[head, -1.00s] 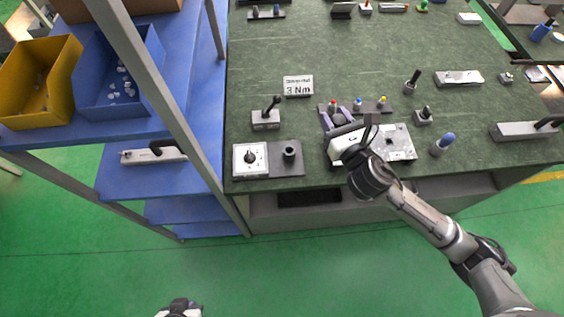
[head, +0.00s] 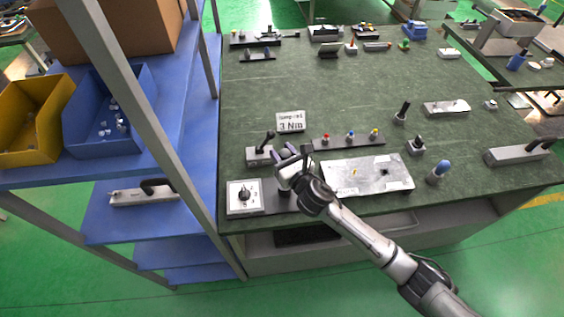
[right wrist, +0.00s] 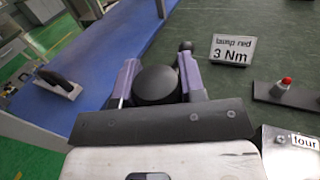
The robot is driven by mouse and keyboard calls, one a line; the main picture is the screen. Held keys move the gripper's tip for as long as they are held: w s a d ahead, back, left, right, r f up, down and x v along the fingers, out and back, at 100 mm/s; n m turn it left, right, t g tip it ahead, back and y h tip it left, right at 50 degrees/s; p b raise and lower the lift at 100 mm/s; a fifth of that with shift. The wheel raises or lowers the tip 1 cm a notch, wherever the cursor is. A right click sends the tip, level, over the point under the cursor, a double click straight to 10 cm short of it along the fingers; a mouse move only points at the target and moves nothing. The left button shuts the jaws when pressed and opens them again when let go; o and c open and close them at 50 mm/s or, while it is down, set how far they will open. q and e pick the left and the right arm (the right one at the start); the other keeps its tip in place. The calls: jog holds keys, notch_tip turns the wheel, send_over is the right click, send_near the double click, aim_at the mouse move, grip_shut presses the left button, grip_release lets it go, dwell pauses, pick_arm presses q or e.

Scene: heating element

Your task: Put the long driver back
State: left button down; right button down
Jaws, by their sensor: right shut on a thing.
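My right gripper (head: 291,158) is over the grey plate (head: 280,203) beside the dial box, near the bench's front left edge. In the right wrist view its two purple fingers are shut on either side of a round black top (right wrist: 157,86), which I take to be the long driver. The driver's shaft is hidden below it. A dark cylinder (head: 285,191) on the plate shows just under the gripper; I cannot tell whether the driver is inside it. My left gripper is not in view.
The dial box (head: 244,196) and a lever switch (head: 261,150) are close to the gripper. A "3 Nm" sign (head: 290,122) stands behind. The metal plate (head: 367,178) lies to the right. The blue shelf (head: 190,150) is at left. The middle of the bench is clear.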

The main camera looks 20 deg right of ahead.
jog(key=shift+f+b, duration=0.6)
jog(key=shift+f, duration=1.35)
jog(key=shift+f, duration=0.15)
jog(key=c, duration=0.7)
grip_release()
jog(key=shift+f, duration=0.1)
jog(key=shift+s+r, duration=0.1)
jog(key=shift+r, duration=0.15)
jog(key=s+d, duration=0.2)
jog(key=s, duration=0.9)
jog(key=shift+s+p, duration=0.3)
jog(key=shift+s, duration=0.05)
jog(key=shift+d, duration=0.15)
